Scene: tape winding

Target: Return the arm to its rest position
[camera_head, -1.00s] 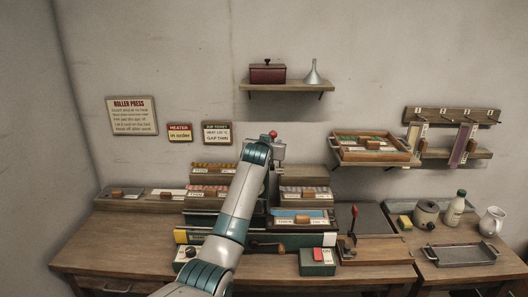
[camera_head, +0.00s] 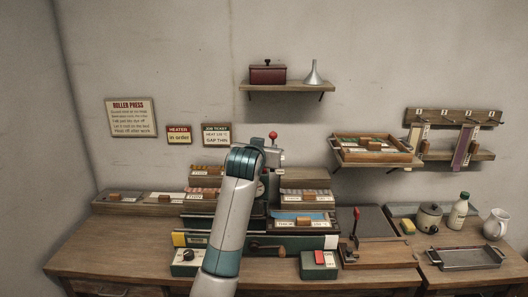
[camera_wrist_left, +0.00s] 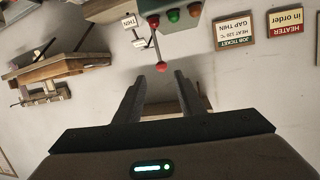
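One arm of mine reaches up from the bottom middle of the head view, in front of the roller press (camera_head: 300,242) on the workbench. The red knob also shows in the head view (camera_head: 273,135), above the arm's bend. My right gripper is not in view.
A wall shelf (camera_head: 287,86) holds a dark red box and a funnel. A tray of tapes (camera_head: 376,148) sits on the right shelf. A crock (camera_head: 428,216), a bottle (camera_head: 457,211), a jug (camera_head: 494,222) and a metal tray (camera_head: 464,257) stand on the bench's right side.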

